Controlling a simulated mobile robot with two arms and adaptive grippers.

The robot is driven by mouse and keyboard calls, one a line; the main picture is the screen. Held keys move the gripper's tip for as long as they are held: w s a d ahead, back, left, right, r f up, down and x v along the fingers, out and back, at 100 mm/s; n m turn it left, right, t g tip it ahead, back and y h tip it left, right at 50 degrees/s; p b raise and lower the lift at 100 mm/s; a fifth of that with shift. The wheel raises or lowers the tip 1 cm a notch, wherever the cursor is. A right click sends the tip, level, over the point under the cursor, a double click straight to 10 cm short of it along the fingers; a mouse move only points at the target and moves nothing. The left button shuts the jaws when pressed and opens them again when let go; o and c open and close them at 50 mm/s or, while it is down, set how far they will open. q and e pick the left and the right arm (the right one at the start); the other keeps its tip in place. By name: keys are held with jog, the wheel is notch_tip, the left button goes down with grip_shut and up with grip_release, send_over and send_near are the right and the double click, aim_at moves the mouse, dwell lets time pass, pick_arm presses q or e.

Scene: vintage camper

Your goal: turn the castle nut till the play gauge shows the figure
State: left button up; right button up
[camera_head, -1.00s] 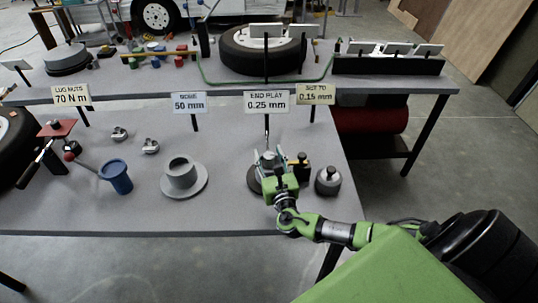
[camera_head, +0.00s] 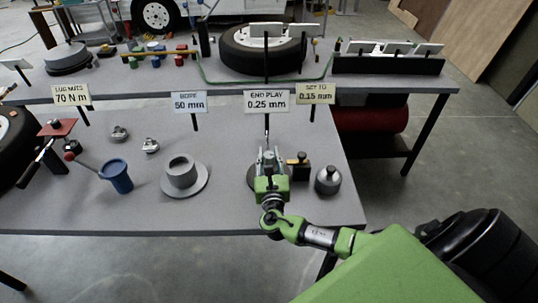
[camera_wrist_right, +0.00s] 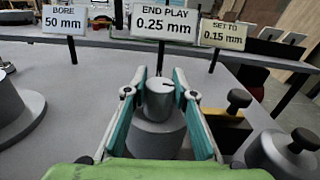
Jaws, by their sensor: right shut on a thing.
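My right gripper (camera_head: 267,158) is shut on the castle nut (camera_wrist_right: 160,97), a grey cylinder between its two teal-lined fingers in the right wrist view. A short dark mark shows at the nut's top right edge. The nut sits above a wider grey hub (camera_wrist_right: 156,140). In the head view my gripper covers most of the hub and nut. The play gauge sign (camera_head: 267,101) reads END PLAY 0.25 mm; it also shows in the right wrist view (camera_wrist_right: 163,22). The sign beside it (camera_head: 316,94) reads SET TO 0.15 mm. My left gripper is not in view.
A dark block with a brass top (camera_head: 299,166) stands just right of my gripper. A grey knobbed weight (camera_head: 328,180) is farther right, near the table's edge. A flanged grey cylinder (camera_head: 183,175) and a blue cup (camera_head: 117,175) stand to the left.

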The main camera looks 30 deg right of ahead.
jog(key=m+g+h, duration=0.1)
jog(key=m+g+h+b, duration=0.1)
jog(key=m+h, duration=0.1)
jog(key=shift+w+a+f+g+h, duration=0.1)
jog(key=shift+f+g+h, duration=0.05)
jog(key=shift+g+h, duration=0.15)
jog(key=shift+m+g+h+b, duration=0.6)
jog(key=shift+m+g+h, duration=0.25)
jog(key=shift+g, duration=0.25)
jog(key=m+g+h+b, duration=0.1)
jog(key=g, duration=0.1)
jog(key=m+g+h+b, duration=0.1)
jog(key=m+g+b, duration=0.1)
jog(key=shift+f+h+b, duration=0.1)
jog(key=shift+h+b, duration=0.15)
jog(key=shift+b, duration=0.05)
jog(key=m+g+b, duration=0.2)
jog(key=g, duration=0.1)
jog(key=shift+h, duration=0.4)
jog(key=shift+r+g+b, duration=0.25)
jog(key=shift+g+b, duration=0.05)
jog(key=shift+b, duration=0.05)
jog(key=shift+m, duration=0.25)
jog(key=shift+r, duration=0.1)
jog(key=o, duration=1.1)
